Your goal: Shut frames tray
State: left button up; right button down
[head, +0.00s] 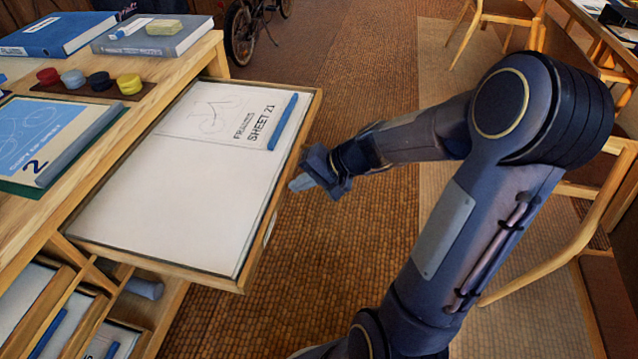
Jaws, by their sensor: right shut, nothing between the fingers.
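The frames tray (152,184) is a shallow wooden drawer pulled out from the desk at the left. It holds a white sheet marked "FRAMES SHEET 21" with a bicycle drawing, and a blue pen (283,121) lies on the sheet. A pale handle (271,228) shows on the tray's front face. My right gripper (294,186) is shut and empty, right at the tray's front edge; I cannot tell whether it touches the wood. My left gripper is not in view.
The desk top (178,80) carries books (60,36), several coloured paint pots (101,81) and a blue book (45,140). Lower trays (60,300) lie below the frames tray. A chair (560,236) stands at the right. The brick-patterned floor (325,250) before the tray is clear.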

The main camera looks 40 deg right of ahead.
jog(key=shift+w+a, duration=0.35)
jog(key=shift+w, duration=0.05)
